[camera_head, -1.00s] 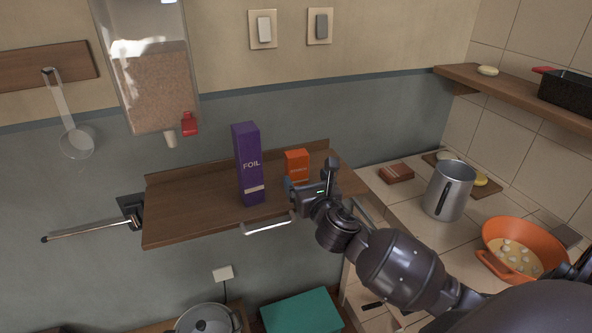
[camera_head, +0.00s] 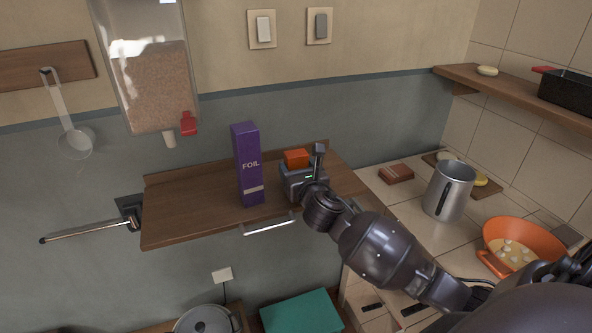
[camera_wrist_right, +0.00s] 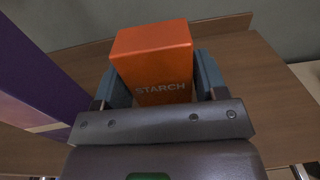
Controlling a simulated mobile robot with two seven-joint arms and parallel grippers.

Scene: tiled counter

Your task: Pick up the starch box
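The orange starch box (camera_head: 296,158) stands on the wooden shelf, right of the purple foil box. In the right wrist view the starch box (camera_wrist_right: 155,60) is between the two blue-grey fingers, its label facing my gripper. My right gripper (camera_head: 298,172) is at the shelf with one finger on each side of the box. The fingers look open around it, close to its sides; whether they touch is hard to tell. The gripper hides the lower part of the box in the head view. My left gripper is not in view.
The tall purple foil box (camera_head: 248,165) stands close on the left of my right gripper. The shelf (camera_head: 190,200) is bare further left. A metal cup (camera_head: 450,190) and an orange pan (camera_head: 525,240) are on the tiled counter at right. A grain dispenser (camera_head: 155,85) hangs above.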

